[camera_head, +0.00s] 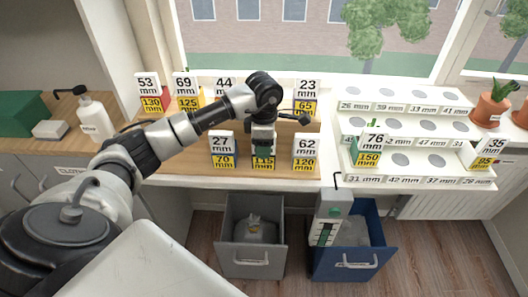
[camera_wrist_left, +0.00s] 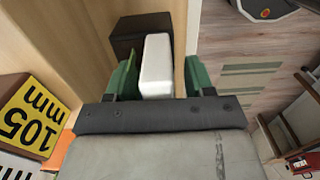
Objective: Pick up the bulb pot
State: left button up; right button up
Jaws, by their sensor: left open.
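A terracotta pot with green leaves (camera_head: 490,108) stands on the sill at the far right of the head view; it looks like the bulb pot, but I cannot be sure. My right gripper is not in view.
Number cards, such as the 62 mm card (camera_head: 306,153), crowd the desk around my arm. A white stepped rack (camera_head: 345,152) with round holes stands to the right. A grey bin (camera_head: 236,266) and a blue bin (camera_head: 325,272) are below the desk's front edge. A white bottle (camera_head: 92,118) stands left.

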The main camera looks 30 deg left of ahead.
pick_arm(q)
jog(key=c, duration=1)
jog(key=shift+r, duration=0.15)
